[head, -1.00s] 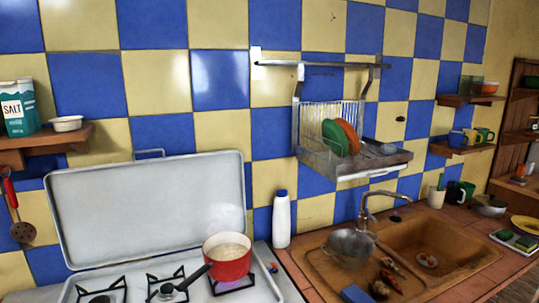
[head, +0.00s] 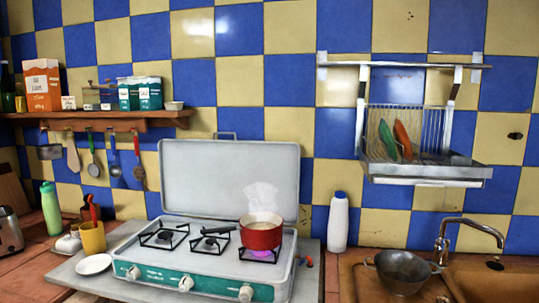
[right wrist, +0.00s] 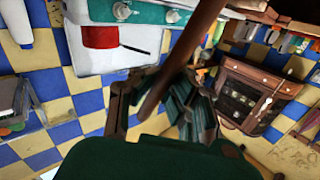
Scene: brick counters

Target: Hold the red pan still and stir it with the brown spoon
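The red pan (head: 262,235) stands on the right burner of the stove, with steam above it and a purple glow below. Its dark handle points left. It also shows in the right wrist view (right wrist: 100,38). My right gripper (right wrist: 163,88) is only in the right wrist view. Its fingers close around a long brown stick-like thing, which looks like the brown spoon (right wrist: 185,50). It slants up across the view, apart from the pan; its upper end is cut off. My left gripper is in neither current view.
The stove (head: 160,258) has a raised lid behind the burners. A white bottle (head: 338,222) stands to its right, before the sink with a grey colander (head: 402,271). A yellow cup (head: 92,238) with utensils and a white plate (head: 93,264) are at left. A shelf (head: 105,116) holds hanging utensils.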

